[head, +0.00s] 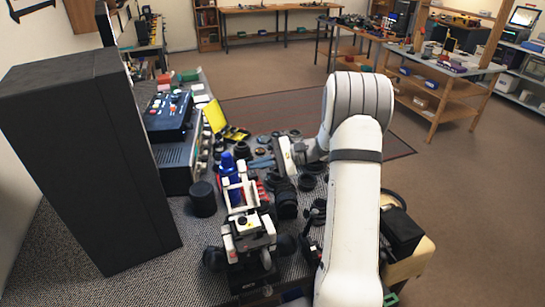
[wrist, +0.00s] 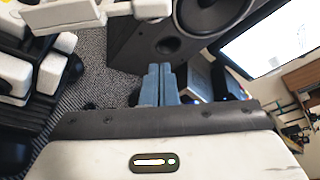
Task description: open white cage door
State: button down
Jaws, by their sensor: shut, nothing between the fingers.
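The white cage (head: 240,190) is an upright white frame on a white and black device (head: 248,238) on the bench, with a blue part behind it. I cannot tell which part is its door or whether it stands open. White pieces, probably of the same device, show at the top (wrist: 90,14) and left (wrist: 52,72) of the wrist view. My gripper (wrist: 159,72) has its two grey-blue fingers together and holds nothing. In the head view my gripper (head: 262,162) is just to the right of the cage's top, apart from it as far as I can see.
A tall black speaker cabinet (head: 90,160) stands at left; it also fills the top of the wrist view (wrist: 150,45). Lens rings (head: 285,200) crowd the bench by the cage. A black cylinder (head: 203,199) stands left of it. Electronic boxes (head: 168,117) stand behind.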

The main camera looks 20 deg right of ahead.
aim_at(246, 184)
jog(key=shift+s+a+r+p, duration=0.55)
jog(key=shift+a, duration=0.15)
jog(key=shift+s+a+r+p, duration=0.5)
jog(key=shift+a+r+p, duration=0.05)
jog(key=shift+a, duration=0.15)
jog(key=shift+s+r+n+t+b, duration=0.5)
jog(key=shift+s+r+n+b, duration=0.65)
jog(key=shift+b, duration=1.75)
